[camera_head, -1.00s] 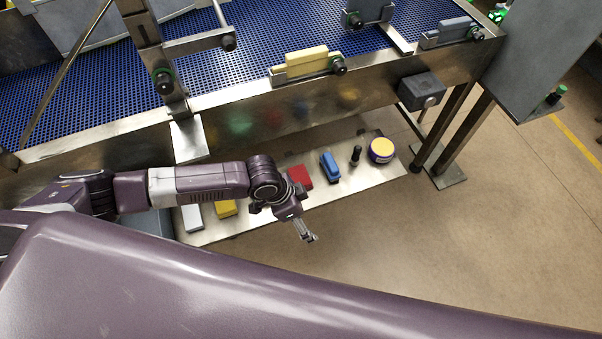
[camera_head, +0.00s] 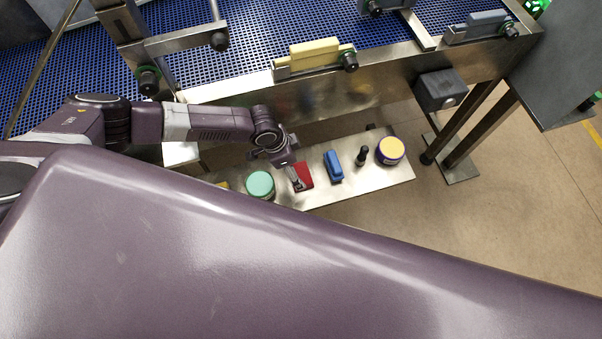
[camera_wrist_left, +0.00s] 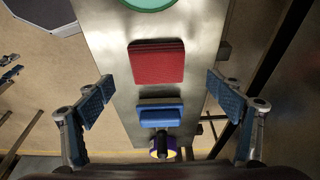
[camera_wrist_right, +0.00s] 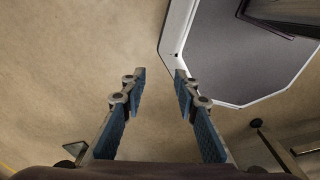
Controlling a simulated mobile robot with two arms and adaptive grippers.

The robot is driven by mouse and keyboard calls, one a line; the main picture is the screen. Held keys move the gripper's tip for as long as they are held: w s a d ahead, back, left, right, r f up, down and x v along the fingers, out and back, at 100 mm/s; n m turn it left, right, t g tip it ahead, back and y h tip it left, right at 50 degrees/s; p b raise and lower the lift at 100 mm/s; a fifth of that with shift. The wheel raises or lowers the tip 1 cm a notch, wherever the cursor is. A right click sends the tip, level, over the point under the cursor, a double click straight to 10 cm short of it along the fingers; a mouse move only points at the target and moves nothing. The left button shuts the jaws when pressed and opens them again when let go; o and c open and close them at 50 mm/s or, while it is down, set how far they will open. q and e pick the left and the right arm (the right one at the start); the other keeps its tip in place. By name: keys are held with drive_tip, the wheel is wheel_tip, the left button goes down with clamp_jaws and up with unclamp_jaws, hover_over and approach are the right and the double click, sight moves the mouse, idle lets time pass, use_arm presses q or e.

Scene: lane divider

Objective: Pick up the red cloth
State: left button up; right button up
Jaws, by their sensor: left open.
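The red cloth (camera_head: 305,174) is a flat folded square on the metal shelf (camera_head: 400,174) below the conveyor. It also shows in the left wrist view (camera_wrist_left: 156,62), flat on the shelf. My left gripper (camera_head: 297,184) is over the cloth in the head view and covers part of it. In the left wrist view my left gripper (camera_wrist_left: 158,82) is open and empty, with its fingers wide apart on either side of the cloth's line. My right gripper (camera_wrist_right: 160,72) is open and empty over bare floor, its fingertips moderately apart; the head view does not show it.
On the shelf a green-lidded jar (camera_head: 260,184) stands left of the cloth. A blue object (camera_head: 333,166), a dark bottle (camera_head: 362,155) and a yellow-lidded tub (camera_head: 390,151) stand to its right. The conveyor's metal side (camera_head: 370,84) rises behind.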

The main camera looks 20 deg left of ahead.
sight(300, 174)
use_arm(q)
drive_tip(key=shift+d+f, duration=0.15)
drive_tip(key=shift+f, duration=0.2)
drive_tip(key=x, duration=0.1)
drive_tip(key=p+x, duration=0.1)
drive_tip(key=x, duration=0.1)
drive_tip(key=shift+s, duration=0.25)
drive_tip(key=shift+d+f, duration=0.1)
drive_tip(key=shift+f, duration=0.25)
drive_tip(key=shift+w+d+f, duration=0.1)
drive_tip(key=shift+w+f, duration=0.05)
drive_tip(key=shift+f, duration=0.15)
drive_tip(key=shift+c, duration=0.6)
drive_tip(key=c, duration=1)
drive_tip(key=shift+c, duration=0.6)
use_arm(e)
drive_tip(key=shift+w+a+r, duration=0.15)
drive_tip(key=shift+w+r, duration=0.15)
drive_tip(key=shift+w, duration=0.3)
drive_tip(key=shift+w+a+r, duration=0.1)
drive_tip(key=shift+w+r, duration=0.2)
drive_tip(key=shift+w, duration=0.3)
use_arm(q)
drive_tip(key=shift+r, duration=0.1)
